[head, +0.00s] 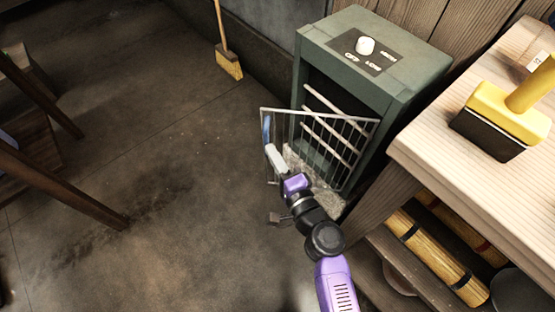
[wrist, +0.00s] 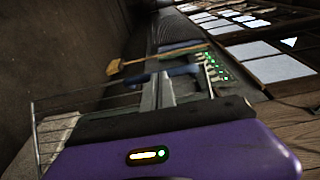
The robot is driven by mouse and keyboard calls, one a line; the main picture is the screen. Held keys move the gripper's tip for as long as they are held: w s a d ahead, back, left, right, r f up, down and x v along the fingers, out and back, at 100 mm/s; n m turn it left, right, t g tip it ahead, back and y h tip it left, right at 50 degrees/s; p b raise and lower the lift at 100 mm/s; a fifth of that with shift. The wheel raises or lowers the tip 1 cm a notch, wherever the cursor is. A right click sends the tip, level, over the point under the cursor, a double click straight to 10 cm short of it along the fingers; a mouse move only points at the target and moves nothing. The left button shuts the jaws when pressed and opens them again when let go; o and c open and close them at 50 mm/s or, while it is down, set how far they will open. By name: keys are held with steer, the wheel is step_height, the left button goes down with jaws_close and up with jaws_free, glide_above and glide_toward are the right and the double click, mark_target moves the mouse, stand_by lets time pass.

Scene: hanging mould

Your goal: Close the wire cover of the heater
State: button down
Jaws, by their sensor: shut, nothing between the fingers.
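The heater (head: 388,78) is a green box with a dark open front, standing against the wall in the head view. Its wire cover (head: 352,135) is a pale wire grille that stands swung out from the front, at an angle to it. Its wires also show at the left of the wrist view (wrist: 36,128). My gripper (head: 267,133) is shut and empty at the cover's outer left end. Its blue fingertips (wrist: 182,70) show in the wrist view. I cannot tell whether they touch the wires.
A white knob (head: 365,45) sits on the heater's top. A wooden bench (head: 440,140) stands close on the right, with a yellow-handled brush (head: 500,115) on it. A broom (head: 229,64) leans at the back wall.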

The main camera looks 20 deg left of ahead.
mark_target(274, 132)
stand_by(0.3)
steer(key=w+a+m+t+h+b, duration=0.1)
steer(key=w, duration=0.2)
steer(key=w+a+m+t+h+b, duration=0.1)
steer(key=w+h, duration=0.1)
steer(key=w, duration=0.1)
steer(key=w+a+m+t+h+b, duration=0.1)
steer(key=w+m+h, duration=0.1)
steer(key=w, duration=0.1)
steer(key=shift+w+a+t, duration=0.2)
steer(key=shift+t, duration=0.2)
steer(key=w+d+m+t+h+b, duration=0.1)
steer(key=w+h, duration=0.4)
steer(key=w, duration=0.5)
steer(key=shift+m+t+b, duration=0.3)
steer(key=shift+m+b, duration=0.45)
steer(key=shift+m, duration=0.45)
steer(key=shift+d+r, duration=0.1)
steer(key=shift+r, duration=0.1)
